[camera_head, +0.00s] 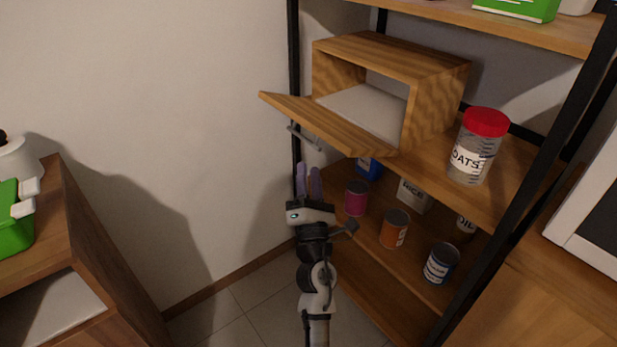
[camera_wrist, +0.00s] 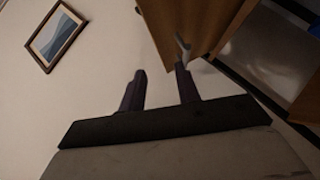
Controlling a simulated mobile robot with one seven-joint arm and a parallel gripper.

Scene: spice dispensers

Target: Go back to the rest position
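My gripper (camera_head: 308,180) is in front of the shelf unit, just below the open door (camera_head: 330,122) of a small wooden box (camera_head: 437,95). The door is hinged down and sticks out toward me, with a metal bar handle (camera_head: 304,138) under its outer edge. The handle also shows in the wrist view (camera_wrist: 183,50), close to the tip of the right finger. My two purple fingers (camera_wrist: 160,88) are apart with nothing between them. Whether a finger touches the handle I cannot tell. The box looks empty inside.
A red-lidded OATS jar (camera_head: 476,150) stands right of the box. Several cans, including a purple one (camera_head: 357,198) and an orange one (camera_head: 394,229), stand on the lower shelf beside my arm. A wooden cabinet (camera_head: 100,260) is at left. Bare wall and floor lie between.

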